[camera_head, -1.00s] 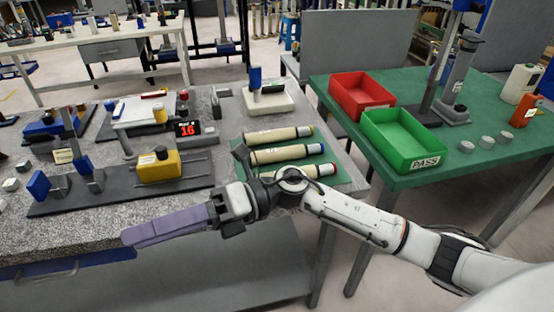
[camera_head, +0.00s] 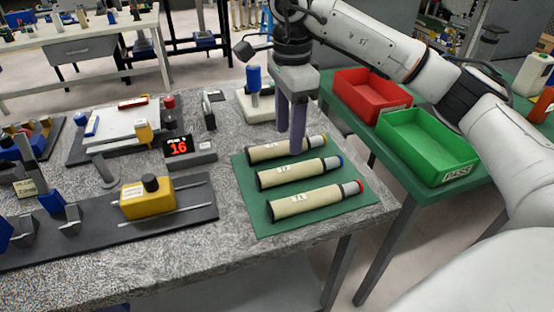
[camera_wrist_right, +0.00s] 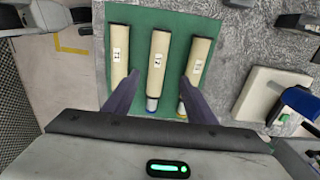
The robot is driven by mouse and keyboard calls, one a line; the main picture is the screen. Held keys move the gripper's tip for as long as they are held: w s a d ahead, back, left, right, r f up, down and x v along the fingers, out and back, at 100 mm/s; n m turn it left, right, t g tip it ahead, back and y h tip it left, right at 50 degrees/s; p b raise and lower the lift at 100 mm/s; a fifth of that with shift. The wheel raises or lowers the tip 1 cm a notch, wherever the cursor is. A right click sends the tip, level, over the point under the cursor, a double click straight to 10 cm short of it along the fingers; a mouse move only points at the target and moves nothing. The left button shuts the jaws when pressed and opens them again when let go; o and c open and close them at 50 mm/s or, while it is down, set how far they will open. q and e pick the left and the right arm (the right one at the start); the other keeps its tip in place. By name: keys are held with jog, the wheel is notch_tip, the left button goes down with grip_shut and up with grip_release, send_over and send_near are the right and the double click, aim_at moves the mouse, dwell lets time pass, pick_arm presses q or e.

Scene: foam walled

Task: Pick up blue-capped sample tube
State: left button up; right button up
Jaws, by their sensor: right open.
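The blue-capped sample tube (camera_head: 300,172) lies on its side on a green mat (camera_head: 247,188), cream-bodied, its cap to the right. It lies between a yellow-capped tube (camera_head: 265,151) and a red-capped tube (camera_head: 305,203). My right gripper (camera_head: 291,143) points down, open and empty, its fingers overlapping the yellow-capped tube in the head view. In the right wrist view, the blue-capped tube (camera_wrist_right: 157,60) shows between the two spread fingers; the yellow-capped tube (camera_wrist_right: 197,62) is beside the right finger, which partly covers its cap end. My left gripper is out of view.
A white block with a blue-topped item (camera_head: 253,80) stands behind the mat. A display reading 16 (camera_head: 178,145) and a yellow box (camera_head: 147,201) are to the left. Red (camera_head: 368,112) and green (camera_head: 424,147) bins stand on the green table at right.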

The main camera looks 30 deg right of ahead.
send_over(290, 167)
notch_tip(290, 167, down, 4)
jog(key=shift+a+f, duration=0.15)
jog(key=shift+f, duration=0.05)
jog(key=f, duration=0.2)
jog(key=f+p, duration=0.1)
jog(key=f, duration=0.2)
jog(key=shift+s+d, duration=0.1)
jog(key=shift+d, duration=0.1)
jog(key=shift+f, duration=0.25)
jog(key=c, duration=1.2)
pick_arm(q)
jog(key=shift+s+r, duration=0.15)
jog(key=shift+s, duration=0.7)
pick_arm(e)
jog(key=shift+r, duration=0.1)
grip_shut()
